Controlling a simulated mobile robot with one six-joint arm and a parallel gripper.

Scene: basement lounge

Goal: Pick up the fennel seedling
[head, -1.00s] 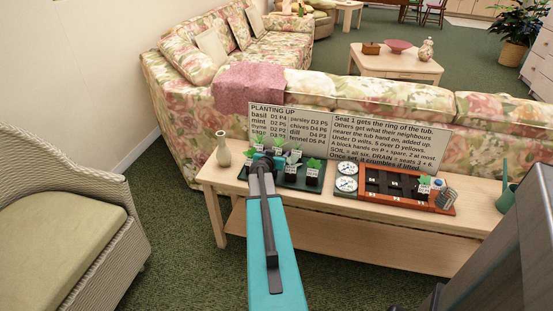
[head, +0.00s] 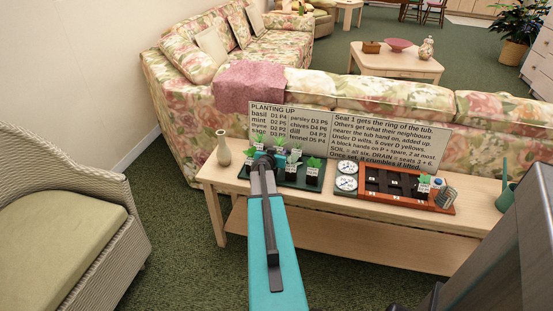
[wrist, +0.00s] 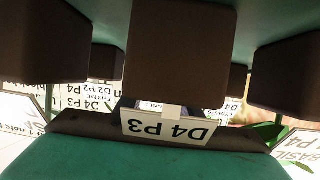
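Several small seedlings in dark soil blocks stand on a dark green tray (head: 309,184) at the left of the console table. Their tags are too small in the head view to tell which is the fennel seedling. My gripper (head: 276,160) is low among the tray's left seedlings, its fingertips hidden behind my arm and the plants. In the wrist view, upside down, a soil block (wrist: 180,50) fills the middle, close up. A white tag (wrist: 168,128) before it reads "D4 P3"; the small name tag behind is not clearly legible. The finger gap does not show.
A black-slotted, orange-edged planter (head: 385,201) with two white dials and one seedling stands right of the tray. A sign (head: 392,145) stands behind. A vase (head: 223,150) is at the left, a teal watering can (head: 506,196) at the right end. Other soil blocks (wrist: 42,45) crowd both sides.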

